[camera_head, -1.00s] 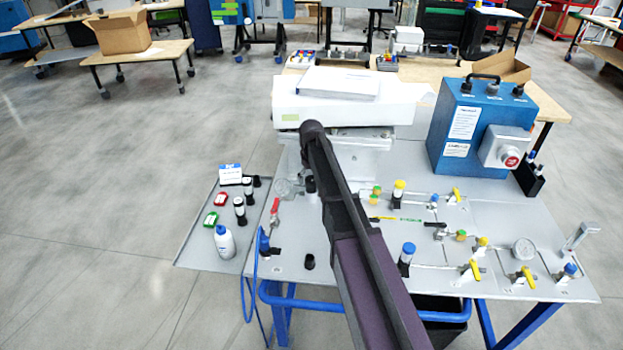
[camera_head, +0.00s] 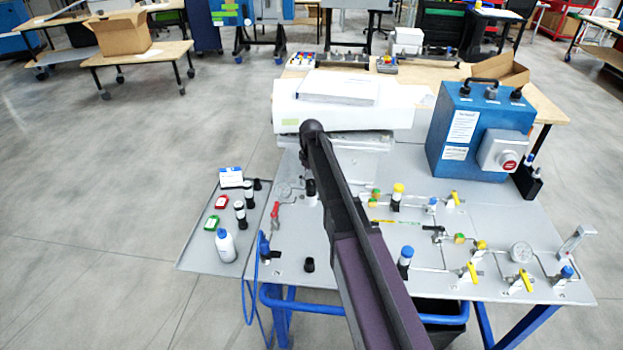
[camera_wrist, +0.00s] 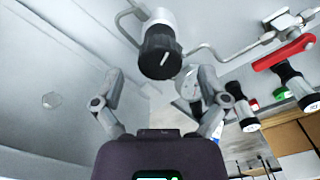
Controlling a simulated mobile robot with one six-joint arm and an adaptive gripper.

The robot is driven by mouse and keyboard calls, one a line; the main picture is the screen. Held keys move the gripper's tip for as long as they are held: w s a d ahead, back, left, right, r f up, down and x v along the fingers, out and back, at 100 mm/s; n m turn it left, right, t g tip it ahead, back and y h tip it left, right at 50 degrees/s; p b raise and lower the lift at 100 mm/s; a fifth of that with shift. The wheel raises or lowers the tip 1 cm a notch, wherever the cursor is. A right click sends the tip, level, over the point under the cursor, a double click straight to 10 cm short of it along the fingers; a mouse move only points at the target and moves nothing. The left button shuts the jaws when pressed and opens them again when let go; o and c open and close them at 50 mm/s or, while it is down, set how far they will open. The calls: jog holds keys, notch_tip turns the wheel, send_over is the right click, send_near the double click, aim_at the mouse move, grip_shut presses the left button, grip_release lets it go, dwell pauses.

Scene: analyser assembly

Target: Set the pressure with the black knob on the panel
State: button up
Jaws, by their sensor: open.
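The black knob (camera_wrist: 160,52) is on a white and grey fitting with a thin pipe, with a light mark on its face. My gripper (camera_wrist: 160,78) is open, its two grey fingers spread to either side below the knob in the wrist view. Nothing is between the fingers, and I cannot tell how near they are in depth. In the head view a black knob (camera_head: 310,187) shows just left of my arm on the grey panel (camera_head: 340,275). My gripper is hidden behind my arm there.
A red handle (camera_wrist: 285,52) and a round gauge (camera_wrist: 190,84) are right of the knob in the wrist view. The panel carries several coloured valves and another gauge (camera_head: 521,252). A blue box (camera_head: 470,150) stands at the back right. A side tray (camera_head: 200,255) holds bottles.

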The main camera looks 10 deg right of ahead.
aim_at(311, 183)
jog(key=shift+r+p, duration=5.8)
jog(key=shift+r, duration=0.35)
jog(key=s+f+m+b, duration=0.3)
jog(key=s+f+b, duration=0.3)
jog(key=s, duration=0.9)
jog(key=s+d+f+m+b, duration=0.1)
jog(key=s+f+m+b, duration=0.2)
jog(key=s+f+b, duration=0.4)
jog(key=s, duration=0.8)
jog(key=shift+m, duration=0.4)
jog(key=shift+s+f, duration=0.1)
jog(key=shift+c, duration=0.2)
